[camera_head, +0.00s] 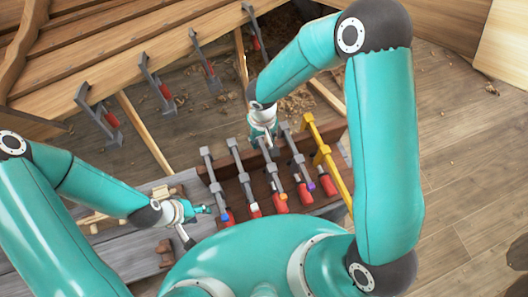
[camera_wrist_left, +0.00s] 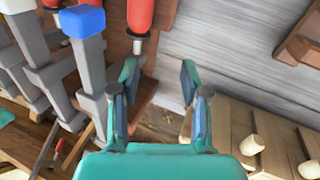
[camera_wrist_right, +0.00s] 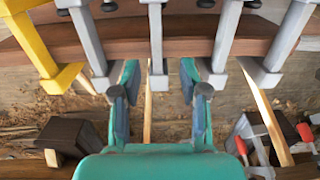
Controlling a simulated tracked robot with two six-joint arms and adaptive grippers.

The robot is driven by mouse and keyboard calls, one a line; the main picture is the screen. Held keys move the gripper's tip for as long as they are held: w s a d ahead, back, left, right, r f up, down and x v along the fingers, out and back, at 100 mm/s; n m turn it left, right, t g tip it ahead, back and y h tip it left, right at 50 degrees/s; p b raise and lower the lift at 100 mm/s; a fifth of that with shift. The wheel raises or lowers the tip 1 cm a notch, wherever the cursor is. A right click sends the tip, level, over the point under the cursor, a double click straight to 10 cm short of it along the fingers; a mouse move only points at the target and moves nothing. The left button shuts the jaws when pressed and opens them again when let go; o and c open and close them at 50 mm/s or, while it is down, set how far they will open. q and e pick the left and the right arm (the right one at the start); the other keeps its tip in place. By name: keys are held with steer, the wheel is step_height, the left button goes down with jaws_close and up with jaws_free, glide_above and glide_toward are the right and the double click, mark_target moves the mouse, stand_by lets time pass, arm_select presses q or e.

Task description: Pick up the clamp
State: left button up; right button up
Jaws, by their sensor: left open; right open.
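Several grey clamps with red handles stand in a row in a brown wooden rack (camera_wrist_left: 118,58), with a yellow clamp (camera_head: 322,155) at the right end. Their coloured marks include blue, white, orange and purple. My right gripper (camera_head: 263,138) is open at the far ends of the grey clamps. In the right wrist view, the end of the middle grey clamp (camera_wrist_right: 156,40) appears between its fingertips (camera_wrist_right: 158,82); I cannot tell whether they touch. My left gripper (camera_head: 197,219) is open and empty, left of the rack, beside the blue-marked clamp (camera_wrist_left: 85,22).
A grey bench (camera_head: 125,255) with pale wooden pieces (camera_wrist_left: 238,125) lies by my left gripper. More clamps (camera_head: 157,85) hang along the plank hull (camera_head: 110,55) behind. Wood shavings and slats lie behind the rack. The plank floor at right (camera_head: 460,150) is mostly clear.

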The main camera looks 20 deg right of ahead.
mark_target(264, 148)
steer(key=shift+w+d+f, duration=0.1)
steer(key=shift+f, duration=1.35)
steer(key=shift+w+d+f, duration=0.1)
steer(key=shift+f, duration=1.35)
steer(key=shift+s, duration=0.1)
jaws_close()
steer(key=shift+r, duration=0.1)
